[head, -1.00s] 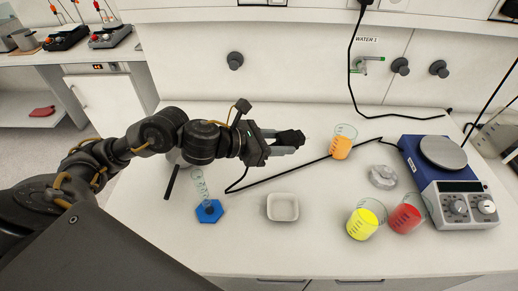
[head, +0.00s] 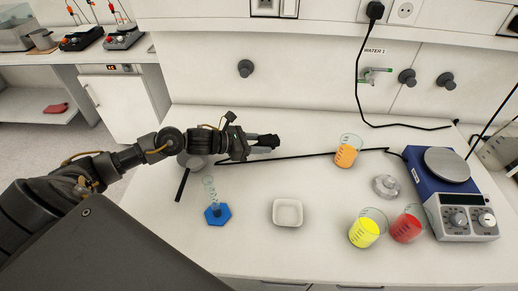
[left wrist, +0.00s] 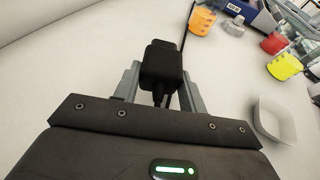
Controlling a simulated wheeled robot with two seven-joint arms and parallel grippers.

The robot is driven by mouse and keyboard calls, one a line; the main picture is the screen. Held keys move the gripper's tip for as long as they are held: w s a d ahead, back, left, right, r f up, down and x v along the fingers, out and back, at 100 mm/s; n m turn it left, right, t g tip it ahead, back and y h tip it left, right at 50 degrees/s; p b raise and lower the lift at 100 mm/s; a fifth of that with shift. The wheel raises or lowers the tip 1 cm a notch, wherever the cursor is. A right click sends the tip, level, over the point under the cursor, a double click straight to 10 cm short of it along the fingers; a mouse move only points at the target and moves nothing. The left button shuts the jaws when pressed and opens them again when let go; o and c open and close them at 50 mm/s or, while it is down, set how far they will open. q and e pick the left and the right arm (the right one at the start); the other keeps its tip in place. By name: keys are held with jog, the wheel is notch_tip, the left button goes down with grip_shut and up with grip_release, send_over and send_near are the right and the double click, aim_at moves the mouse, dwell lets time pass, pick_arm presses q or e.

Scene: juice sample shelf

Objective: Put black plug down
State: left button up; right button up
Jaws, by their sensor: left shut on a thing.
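My left gripper (head: 262,143) is shut on the black plug (head: 268,141) over the back-left part of the white bench. In the left wrist view the plug (left wrist: 161,62) sits between the two grey fingers of the gripper (left wrist: 158,82), with its cord at the finger side. The plug looks low over the bench; I cannot tell whether it touches. A black cable (head: 310,157) lies across the bench from near the gripper towards the blue hotplate (head: 437,185). My right gripper is not in view.
A white dish (head: 288,212) and a blue-based cylinder (head: 217,214) are in front. Bench between gripper and dish is mostly clear.

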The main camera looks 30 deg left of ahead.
aim_at(259, 157)
pick_arm(q)
jog(key=shift+a+f+p, duration=0.15)
jog(key=shift+f+p, duration=0.2)
notch_tip(259, 157, down, 2)
jog(key=shift+w+f+p, duration=0.1)
jog(key=shift+p, duration=0.6)
jog(key=shift+f, duration=0.25)
jog(key=shift+f, duration=0.1)
jog(key=shift+f+b, duration=0.4)
jog(key=shift+b, duration=0.25)
jog(key=o, duration=1.2)
jog(key=shift+r, duration=0.1)
jog(key=shift+o, duration=0.2)
